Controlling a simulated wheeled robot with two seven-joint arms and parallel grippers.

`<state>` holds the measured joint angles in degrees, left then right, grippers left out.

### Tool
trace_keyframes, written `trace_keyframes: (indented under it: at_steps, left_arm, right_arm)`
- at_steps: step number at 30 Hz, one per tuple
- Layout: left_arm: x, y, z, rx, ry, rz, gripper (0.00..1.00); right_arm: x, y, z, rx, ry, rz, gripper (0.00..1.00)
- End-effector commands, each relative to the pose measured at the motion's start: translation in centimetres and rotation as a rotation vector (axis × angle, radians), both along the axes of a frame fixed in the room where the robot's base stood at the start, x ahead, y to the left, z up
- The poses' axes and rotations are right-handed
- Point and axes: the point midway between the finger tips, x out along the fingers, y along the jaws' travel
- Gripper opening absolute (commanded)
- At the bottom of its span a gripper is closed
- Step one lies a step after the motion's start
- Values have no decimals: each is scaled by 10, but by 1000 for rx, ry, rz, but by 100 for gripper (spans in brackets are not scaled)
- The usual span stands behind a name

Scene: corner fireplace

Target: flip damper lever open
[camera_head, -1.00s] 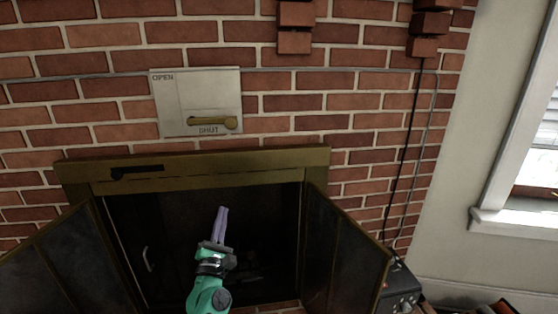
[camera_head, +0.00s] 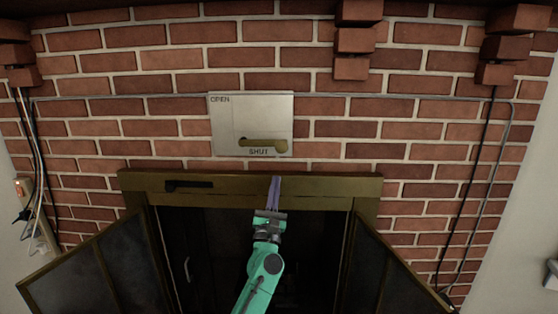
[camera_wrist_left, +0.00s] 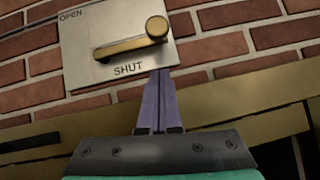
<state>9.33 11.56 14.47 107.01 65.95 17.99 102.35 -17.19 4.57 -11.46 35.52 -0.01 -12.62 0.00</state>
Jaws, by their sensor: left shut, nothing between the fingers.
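The damper lever (camera_head: 262,143) is a brass bar with a round knob at its right end, lying level just above the word SHUT on a pale metal plate (camera_head: 225,125). OPEN is printed at the plate's top left. In the left wrist view the lever (camera_wrist_left: 130,47) and plate (camera_wrist_left: 75,50) show large and close. My left gripper (camera_head: 276,180) has purple fingers, shut and empty, pointing up below the plate's right part. In the left wrist view its fingertips (camera_wrist_left: 158,74) appear just under the knob; I cannot tell whether they touch the plate. My right gripper is not in view.
A brass fireplace frame (camera_head: 330,188) runs below the plate, with dark doors swung outward at left (camera_head: 90,270) and right (camera_head: 385,265). Brick blocks (camera_head: 353,42) jut out from the wall above. A grey conduit (camera_head: 420,97) crosses the brick wall.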

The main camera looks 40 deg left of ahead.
Motion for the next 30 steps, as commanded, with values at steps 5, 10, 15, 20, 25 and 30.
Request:
trace_keyframes:
  at_steps: [5, 10, 15, 20, 25, 30]
  left_arm:
    - [19, 9, 36, -1, -2, 1, 0]
    - [23, 7, 53, -1, 1, 0, 0]
    - [24, 7, 53, -1, 1, 0, 0]
    - [24, 7, 53, 0, 0, 0, 0]
    - [26, 7, 53, -7, -5, 0, 0]
    - [33, 6, 56, -37, -28, -1, 0]
  right_arm:
    - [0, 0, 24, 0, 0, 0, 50]
    - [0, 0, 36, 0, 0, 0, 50]
    - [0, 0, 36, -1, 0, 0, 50]
    - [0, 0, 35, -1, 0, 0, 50]
    - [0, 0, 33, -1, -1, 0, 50]
    - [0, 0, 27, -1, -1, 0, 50]
